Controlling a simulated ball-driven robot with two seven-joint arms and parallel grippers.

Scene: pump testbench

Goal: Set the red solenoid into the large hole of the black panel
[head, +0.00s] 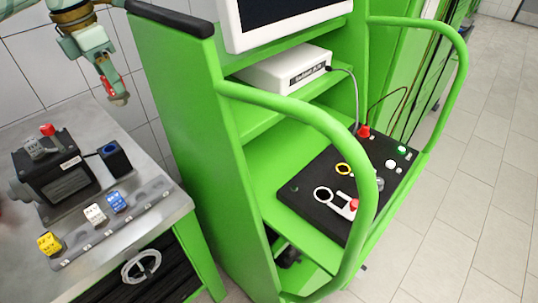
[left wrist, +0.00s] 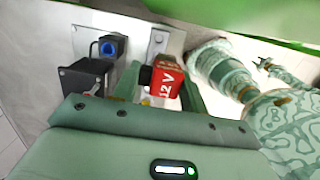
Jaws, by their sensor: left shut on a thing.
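My left gripper (head: 116,98) is at the upper left of the head view, raised above the grey table's back edge. It is shut on the red solenoid (head: 107,86), a small red block. In the left wrist view the red solenoid (left wrist: 167,80) shows "12 V" on its face and sits between the fingers. The black panel (head: 305,172) lies on the green bench's shelf, well to the right of the gripper.
The grey table (head: 165,212) bears a black pump block (head: 70,185), a black box with a blue opening (head: 115,160), and blue (head: 116,201), white (head: 95,213) and yellow (head: 50,243) solenoids. A green rail (head: 300,106) curves before the panel. The green side wall (head: 195,120) stands between.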

